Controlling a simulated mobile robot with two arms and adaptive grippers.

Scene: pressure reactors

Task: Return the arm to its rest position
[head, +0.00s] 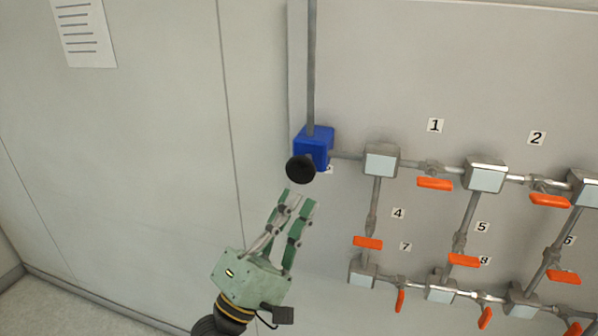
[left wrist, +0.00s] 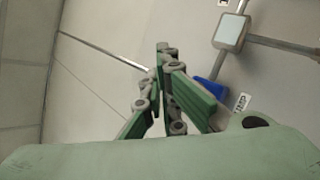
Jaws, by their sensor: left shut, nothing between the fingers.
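My left gripper (head: 293,199) is green and grey and comes up from the bottom of the head view. Its fingers are shut with nothing between them. The fingertips are just below a black round knob (head: 300,169) on a blue box (head: 314,146) on the wall; they appear apart from the knob, though depth is hard to judge. In the left wrist view the fingers (left wrist: 163,48) are in front of the wall, with part of the blue box (left wrist: 207,90) behind them. My right gripper is not in view.
To the right, a wall-mounted pipe network has grey junction boxes (head: 485,175) and several orange valve handles (head: 435,183) beside number labels (head: 435,125). A vertical pipe (head: 311,60) rises from the blue box. The wall at left is bare except for a paper sheet (head: 83,30).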

